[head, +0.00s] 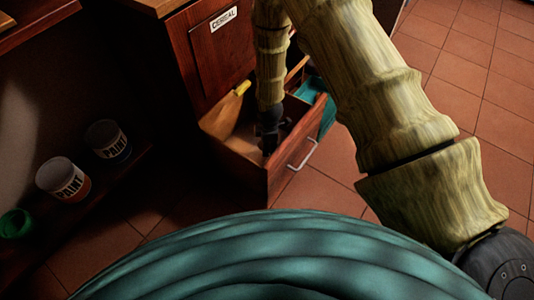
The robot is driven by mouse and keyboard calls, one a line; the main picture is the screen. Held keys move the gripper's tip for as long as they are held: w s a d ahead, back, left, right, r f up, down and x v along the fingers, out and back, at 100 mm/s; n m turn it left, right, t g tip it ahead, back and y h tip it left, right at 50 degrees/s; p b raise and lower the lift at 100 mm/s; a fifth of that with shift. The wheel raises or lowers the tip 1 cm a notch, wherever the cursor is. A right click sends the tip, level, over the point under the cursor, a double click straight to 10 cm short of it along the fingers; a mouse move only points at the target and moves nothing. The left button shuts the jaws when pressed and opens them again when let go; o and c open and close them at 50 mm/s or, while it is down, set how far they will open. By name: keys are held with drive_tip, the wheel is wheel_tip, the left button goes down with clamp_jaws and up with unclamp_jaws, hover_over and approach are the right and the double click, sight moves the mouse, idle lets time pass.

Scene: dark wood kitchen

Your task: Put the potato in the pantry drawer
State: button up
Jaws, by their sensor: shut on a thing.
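The open wooden drawer (246,160) juts out low from the cabinet, with a pale bar handle (302,154) on its front. My gripper (268,148) points down inside the drawer, close to its front end. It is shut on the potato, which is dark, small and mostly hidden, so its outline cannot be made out. Whether the potato touches the drawer floor cannot be told.
A yellow object (242,88) lies at the drawer's back left. A teal object (314,92) shows behind the drawer's right side. Two paint cans (63,179) and a green item (15,224) stand on a low shelf at left. Tiled floor (480,75) is clear at right.

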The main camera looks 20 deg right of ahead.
drive_tip(key=shift+f+b, duration=1.05)
drive_tip(key=shift+f, duration=2.05)
drive_tip(key=shift+f, duration=0.1)
drive_tip(key=o, duration=1.1)
drive_tip(key=r+p, duration=0.1)
drive_tip(key=r, duration=0.3)
drive_tip(key=r+p, duration=0.2)
drive_tip(key=r, duration=0.2)
drive_tip(key=s+r+p, duration=0.1)
drive_tip(key=r+p, duration=0.1)
drive_tip(key=r, duration=0.2)
